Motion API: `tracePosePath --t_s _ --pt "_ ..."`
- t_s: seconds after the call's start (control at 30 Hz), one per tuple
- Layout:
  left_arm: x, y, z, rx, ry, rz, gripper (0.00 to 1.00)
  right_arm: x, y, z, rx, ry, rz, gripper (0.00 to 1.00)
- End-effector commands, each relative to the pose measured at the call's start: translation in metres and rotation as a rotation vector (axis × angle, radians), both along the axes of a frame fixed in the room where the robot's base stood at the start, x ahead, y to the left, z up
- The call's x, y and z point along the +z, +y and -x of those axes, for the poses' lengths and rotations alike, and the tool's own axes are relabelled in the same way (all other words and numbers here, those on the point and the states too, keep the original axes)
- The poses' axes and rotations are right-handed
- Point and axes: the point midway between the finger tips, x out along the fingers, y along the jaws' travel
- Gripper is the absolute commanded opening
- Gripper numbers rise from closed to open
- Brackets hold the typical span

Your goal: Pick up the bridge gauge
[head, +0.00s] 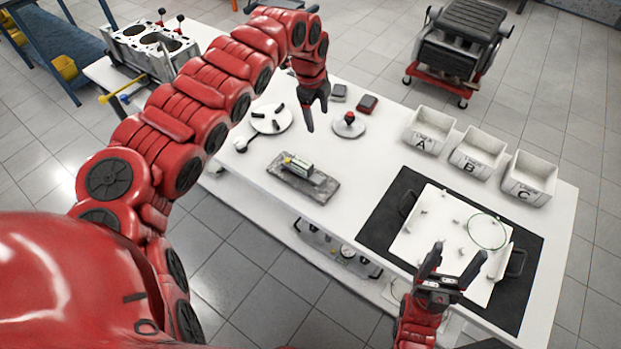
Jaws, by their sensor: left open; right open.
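I cannot tell for sure which thing is the bridge gauge. A small block-like device with a yellow-green end (300,167) lies on a grey tray (322,193) near the front edge of the white table. A round pale plate with a red-topped knob (349,121) stands behind it to the right. My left gripper (317,118) is open and empty, fingers pointing down, above the table just left of the knobbed plate. My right gripper (459,252) is open, its fingers pointing up the picture over the white mat (425,245).
Bins A (428,130), B (478,152) and C (529,178) stand along the back right. A white disc with dark pieces (271,119) is left of my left gripper. Small parts and a green ring (487,232) lie on the mat. An engine block (150,48) is at the upper left.

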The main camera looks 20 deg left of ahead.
Motion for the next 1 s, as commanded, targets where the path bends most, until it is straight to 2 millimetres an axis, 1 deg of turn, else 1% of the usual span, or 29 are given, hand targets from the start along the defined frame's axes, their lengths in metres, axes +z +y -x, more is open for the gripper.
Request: tracePosePath --t_s 0.03,0.1,0.2,0.27,0.37,0.5,0.6,0.7,0.8,1.0 --pt "0.003 0.012 0.014 -0.022 0.047 -0.042 0.75 0.001 0.0 0.0 0.0 0.0 0.0 0.7" --pt "0.004 0.021 0.028 -0.047 0.095 -0.076 0.75 0.001 0.0 0.0 0.0 0.0 0.0 0.7" --pt "0.0 0.027 0.039 -0.061 0.134 -0.095 0.75 0.004 0.0 0.0 0.0 0.0 0.0 0.7" --pt "-0.007 0.027 0.04 -0.062 0.139 -0.096 0.75 0.008 0.0 0.0 0.0 0.0 0.0 0.7" --pt "-0.025 0.026 0.04 -0.063 0.137 -0.094 0.75 0.017 0.0 0.0 0.0 0.0 0.0 0.7" --pt "-0.061 0.024 0.04 -0.064 0.137 -0.089 0.75 0.028 0.0 0.0 0.0 0.0 0.0 0.7" --pt "-0.084 0.024 0.039 -0.064 0.133 -0.088 0.75 0.033 0.0 0.0 0.0 0.0 0.0 0.7" --pt "-0.101 0.025 0.038 -0.064 0.131 -0.09 0.75 0.036 0.0 0.0 0.0 0.0 0.0 0.7" --pt "-0.112 0.026 0.038 -0.062 0.13 -0.09 0.75 0.038 0.0 0.0 0.0 0.0 0.0 0.7" --pt "-0.12 0.028 0.037 -0.062 0.127 -0.093 0.75 0.041 0.0 0.0 0.0 0.0 0.0 0.7"
